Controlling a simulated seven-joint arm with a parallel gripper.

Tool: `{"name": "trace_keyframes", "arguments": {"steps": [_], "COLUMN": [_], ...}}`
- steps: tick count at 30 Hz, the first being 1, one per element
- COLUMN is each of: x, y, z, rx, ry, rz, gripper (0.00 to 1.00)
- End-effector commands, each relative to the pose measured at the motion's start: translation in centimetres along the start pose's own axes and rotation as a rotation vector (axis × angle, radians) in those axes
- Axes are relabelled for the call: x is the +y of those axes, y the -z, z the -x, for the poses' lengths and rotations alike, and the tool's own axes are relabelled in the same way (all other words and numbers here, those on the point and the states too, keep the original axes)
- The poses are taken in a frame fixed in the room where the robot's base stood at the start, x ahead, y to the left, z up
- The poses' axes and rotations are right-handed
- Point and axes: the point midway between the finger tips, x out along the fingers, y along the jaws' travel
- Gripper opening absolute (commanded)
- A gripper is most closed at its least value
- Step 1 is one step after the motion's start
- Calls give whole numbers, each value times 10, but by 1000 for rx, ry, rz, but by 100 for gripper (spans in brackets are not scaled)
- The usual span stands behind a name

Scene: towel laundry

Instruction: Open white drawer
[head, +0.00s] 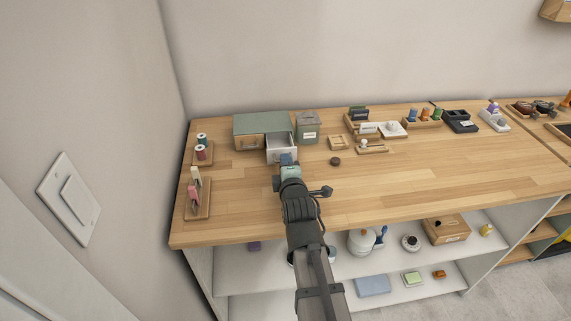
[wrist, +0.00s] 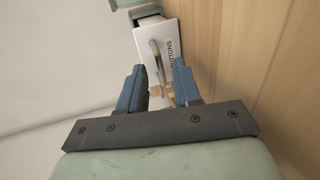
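The small cabinet (head: 262,123) with a green top stands at the back left of the wooden table. Its white drawer (head: 281,155) is on the right side and sticks out toward me, with part of its inside showing. I cannot tell whether either finger touches the handle. In the head view, my gripper (head: 288,161) is just in front of the drawer.
A green canister (head: 308,127) stands right of the cabinet. A small dark round thing (head: 335,161) lies to the right. Thread spools (head: 201,148) stand at left. The table's front right is clear.

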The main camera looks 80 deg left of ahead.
Motion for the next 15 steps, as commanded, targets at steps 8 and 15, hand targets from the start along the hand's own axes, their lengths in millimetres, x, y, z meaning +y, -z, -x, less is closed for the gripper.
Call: {"name": "trace_keyframes", "arguments": {"steps": [8,15], "x": [-1,-1], "y": [0,0], "z": [50,92], "rx": [0,0], "ry": [0,-1], "rz": [0,0], "gripper": [33,33]}}
